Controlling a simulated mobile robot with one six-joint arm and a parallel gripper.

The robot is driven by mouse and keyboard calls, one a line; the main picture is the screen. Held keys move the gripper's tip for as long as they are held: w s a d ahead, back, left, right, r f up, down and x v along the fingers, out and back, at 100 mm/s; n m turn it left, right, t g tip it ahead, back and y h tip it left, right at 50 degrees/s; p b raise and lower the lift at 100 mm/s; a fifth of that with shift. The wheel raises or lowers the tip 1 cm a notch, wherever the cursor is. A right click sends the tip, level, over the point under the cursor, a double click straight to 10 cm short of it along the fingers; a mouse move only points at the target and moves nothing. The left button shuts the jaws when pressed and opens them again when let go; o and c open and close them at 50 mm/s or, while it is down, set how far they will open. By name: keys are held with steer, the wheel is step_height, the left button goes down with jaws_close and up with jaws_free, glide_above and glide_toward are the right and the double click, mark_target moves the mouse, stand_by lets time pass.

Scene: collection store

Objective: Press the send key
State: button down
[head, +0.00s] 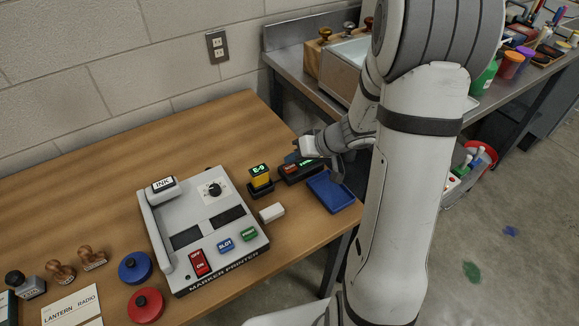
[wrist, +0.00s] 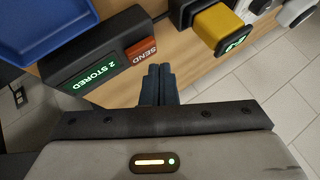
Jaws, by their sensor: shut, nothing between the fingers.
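The send key (wrist: 141,51) is an orange-red key marked SEND, at one end of a black box (wrist: 72,94). The box also has a lit green display (wrist: 91,76) reading 2 STORED. In the head view the box (head: 301,174) stands near the table's right edge, with the key (head: 290,169) at its left end. My gripper (wrist: 158,70) is shut and empty. Its dark fingertips show just below the key in the wrist view. In the head view my gripper (head: 291,157) is right at the box; I cannot tell whether it touches the key.
A blue tray (head: 330,191) lies right of the box. A yellow block with a lit E-9 display (head: 261,179) stands left of it, and a small white block (head: 271,213) in front. The marker printer (head: 204,229) is further left. The table behind the printer is clear.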

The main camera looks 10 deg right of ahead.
mark_target(294, 168)
steer(key=shift+f, duration=0.15)
stand_by(0.5)
steer(key=shift+f+b, duration=0.35)
steer(key=shift+b, duration=0.55)
steer(key=shift+f+b, duration=0.45)
steer(key=shift+b, duration=0.45)
steer(key=shift+r, duration=0.1)
stand_by(0.5)
steer(key=shift+r, duration=0.85)
steer(key=shift+r+p, duration=1.3)
steer(key=shift+r, duration=1.2)
